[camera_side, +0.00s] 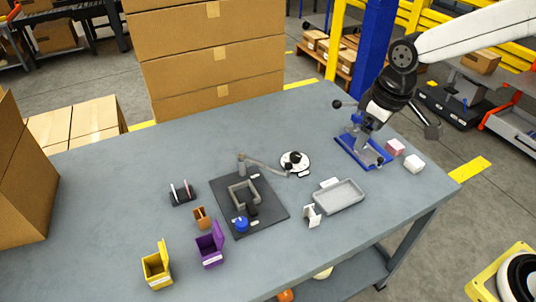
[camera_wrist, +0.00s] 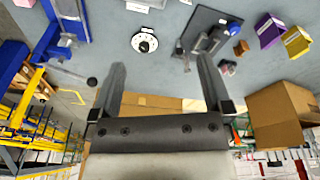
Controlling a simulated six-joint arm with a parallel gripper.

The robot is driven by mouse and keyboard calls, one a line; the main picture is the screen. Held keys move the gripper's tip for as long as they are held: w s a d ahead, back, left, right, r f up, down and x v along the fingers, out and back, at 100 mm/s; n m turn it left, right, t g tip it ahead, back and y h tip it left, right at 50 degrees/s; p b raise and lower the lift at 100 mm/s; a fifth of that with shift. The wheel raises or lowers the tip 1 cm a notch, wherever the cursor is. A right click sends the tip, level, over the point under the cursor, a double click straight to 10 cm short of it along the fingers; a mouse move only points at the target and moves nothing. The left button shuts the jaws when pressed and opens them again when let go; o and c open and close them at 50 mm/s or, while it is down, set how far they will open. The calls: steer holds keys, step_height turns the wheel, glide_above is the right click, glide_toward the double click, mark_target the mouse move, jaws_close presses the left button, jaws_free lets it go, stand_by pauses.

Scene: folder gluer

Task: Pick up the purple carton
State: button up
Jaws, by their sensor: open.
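The purple carton (camera_side: 209,249) stands on the grey table toward the front left, its lid flap raised and a white label on its front. It also shows in the wrist view (camera_wrist: 270,36) at the upper right, beyond and to the right of my fingers. My gripper (camera_wrist: 161,64) is open, with nothing between its two dark fingers. In the side view my gripper (camera_side: 370,122) is at the right, above the table by the blue fixture, far from the carton; its fingers are hard to make out there.
A yellow carton (camera_side: 157,269) stands left of the purple one, a small brown box (camera_side: 202,217) behind it. A black plate (camera_side: 270,212) with a grey frame and blue knob lies to its right. The blue fixture (camera_side: 362,152), grey tray (camera_side: 340,196) and white dial (camera_side: 294,163) are farther right.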

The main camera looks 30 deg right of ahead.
steer(key=w+a+n, duration=0.3)
steer(key=w+a, duration=0.2)
steer(key=a, duration=0.2)
steer(key=n+g, duration=0.2)
steer(key=n, duration=0.8)
glide_above(211, 248)
steer(key=s, duration=0.2)
step_height(211, 248, down, 3)
steer(key=shift+a+f, duration=0.1)
steer(key=shift+f, duration=9.4)
steer(key=shift+f, duration=0.1)
steer(key=shift+f, duration=2.45)
